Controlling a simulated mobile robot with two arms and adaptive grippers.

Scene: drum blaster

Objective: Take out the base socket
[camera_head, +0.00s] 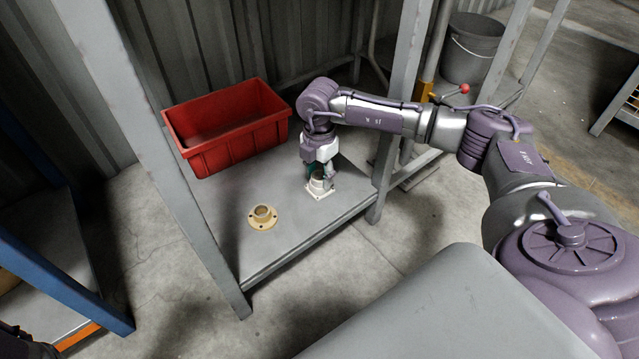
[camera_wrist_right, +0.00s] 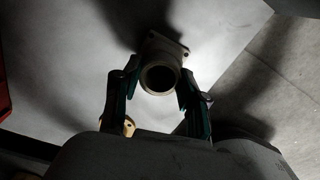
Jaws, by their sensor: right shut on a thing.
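A whitish base socket (camera_head: 319,187) with a square flange and a short round neck is on the grey shelf (camera_head: 300,228), near its right front corner. My right gripper (camera_head: 319,172) points down over it, with its green-edged fingers shut on the neck. In the right wrist view the fingers are on either side of the round opening of the base socket (camera_wrist_right: 160,77), and its flange shows behind. I cannot tell whether the flange still touches the shelf.
A yellowish round flange (camera_head: 262,217) lies on the shelf to the left of the socket. A red bin (camera_head: 228,132) stands behind it. Grey rack posts (camera_head: 403,80) rise at the shelf's corners, close to my right arm. A grey bucket (camera_head: 473,48) stands beyond.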

